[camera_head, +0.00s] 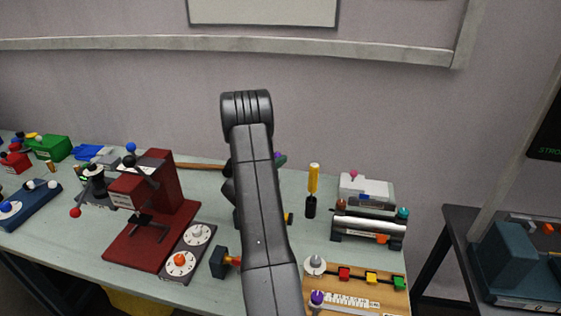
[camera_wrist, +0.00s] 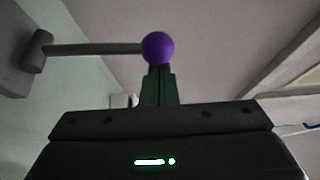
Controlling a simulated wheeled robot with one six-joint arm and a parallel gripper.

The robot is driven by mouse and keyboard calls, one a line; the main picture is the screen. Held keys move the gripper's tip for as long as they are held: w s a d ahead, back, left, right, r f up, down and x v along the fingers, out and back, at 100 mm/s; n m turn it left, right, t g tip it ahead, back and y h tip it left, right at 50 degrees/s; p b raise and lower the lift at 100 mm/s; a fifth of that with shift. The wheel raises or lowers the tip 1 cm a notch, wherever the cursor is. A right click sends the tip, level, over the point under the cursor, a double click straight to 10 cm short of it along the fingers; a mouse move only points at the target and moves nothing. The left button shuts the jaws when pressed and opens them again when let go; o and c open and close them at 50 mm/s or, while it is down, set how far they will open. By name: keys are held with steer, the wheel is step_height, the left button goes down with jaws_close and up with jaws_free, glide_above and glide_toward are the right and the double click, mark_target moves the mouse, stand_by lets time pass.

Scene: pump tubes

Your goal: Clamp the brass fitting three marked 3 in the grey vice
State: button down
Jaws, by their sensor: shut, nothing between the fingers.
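My gripper shows in the wrist view (camera_wrist: 158,85) with its dark green fingers together and nothing between them. A purple ball (camera_wrist: 158,48) on the end of a grey rod appears right at the fingertips; I cannot tell whether they touch. The rod runs left to a grey round part (camera_wrist: 38,50). In the head view a bit of purple (camera_head: 279,157) shows just right of my arm, which hides my gripper and the middle of the bench. I cannot make out the grey vice for certain, nor any brass fitting marked 3.
A red press (camera_head: 172,185) stands left of my arm, with a dial panel (camera_head: 187,252) beside it. A yellow-handled screwdriver (camera_head: 313,184), a roller device (camera_head: 368,228) and a wooden board with coloured blocks (camera_head: 355,290) are on the right. Several coloured items crowd the far left.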

steer(key=shift+w+a+r+b, duration=0.1)
steer(key=shift+a+b, duration=0.1)
steer(key=shift+a, duration=0.2)
steer(key=shift+w+a+r+b, duration=0.1)
steer(key=shift+a+b, duration=0.1)
steer(key=shift+a, duration=0.15)
steer(key=shift+a+f, duration=0.1)
steer(key=shift+a, duration=0.05)
steer(key=b+v, duration=0.3)
steer(key=v, duration=1)
steer(key=shift+s, duration=0.3)
steer(key=p+x, duration=0.2)
steer(key=x, duration=0.8)
steer(key=shift+w, duration=0.35)
